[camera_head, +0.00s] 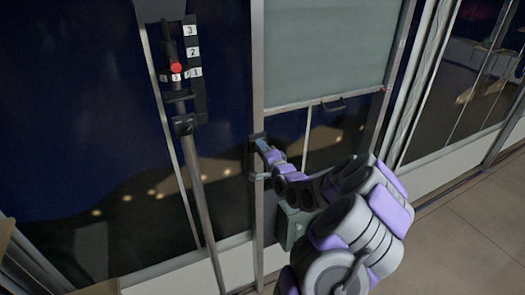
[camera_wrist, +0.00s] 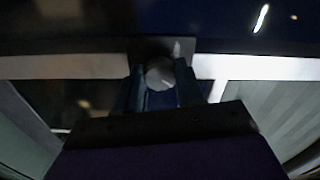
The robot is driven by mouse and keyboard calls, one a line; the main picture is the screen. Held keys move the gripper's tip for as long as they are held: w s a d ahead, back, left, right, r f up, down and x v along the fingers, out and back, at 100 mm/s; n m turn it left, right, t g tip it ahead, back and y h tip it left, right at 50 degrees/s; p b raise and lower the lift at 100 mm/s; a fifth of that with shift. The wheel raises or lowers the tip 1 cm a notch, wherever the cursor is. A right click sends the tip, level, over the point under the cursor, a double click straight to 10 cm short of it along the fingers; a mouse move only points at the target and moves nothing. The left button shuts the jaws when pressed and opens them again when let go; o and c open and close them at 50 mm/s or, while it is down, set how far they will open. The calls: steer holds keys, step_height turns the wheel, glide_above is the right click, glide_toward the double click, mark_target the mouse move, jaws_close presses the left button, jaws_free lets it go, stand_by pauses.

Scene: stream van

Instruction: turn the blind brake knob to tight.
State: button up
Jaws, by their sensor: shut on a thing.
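The blind brake knob (camera_wrist: 160,73) is a round grey knob on a dark plate on the window post, seen in the wrist view between my fingers. My gripper (camera_wrist: 160,80) is shut on it, with one finger on each side. In the head view my gripper (camera_head: 260,160) meets the post below and left of the blind; the fingers and arm hide the knob there. The knob's markings and its turn position cannot be read.
A tall pole (camera_head: 205,215) with a red knob (camera_head: 176,68) and a scale numbered 1, 2, 3 (camera_head: 192,52) stands left of the post. The metal post (camera_head: 257,70) runs beside the blind. Open floor (camera_head: 460,230) lies at the right.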

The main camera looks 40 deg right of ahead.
steer(key=shift+f+m+b, duration=0.25)
steer(key=shift+m+b, duration=0.05)
steer(key=shift+m, duration=0.7)
steer(key=o, duration=1)
steer(key=shift+w+d, duration=0.1)
steer(key=shift+w, duration=0.05)
steer(key=shift+o, duration=0.2)
steer(key=shift+r, duration=0.1)
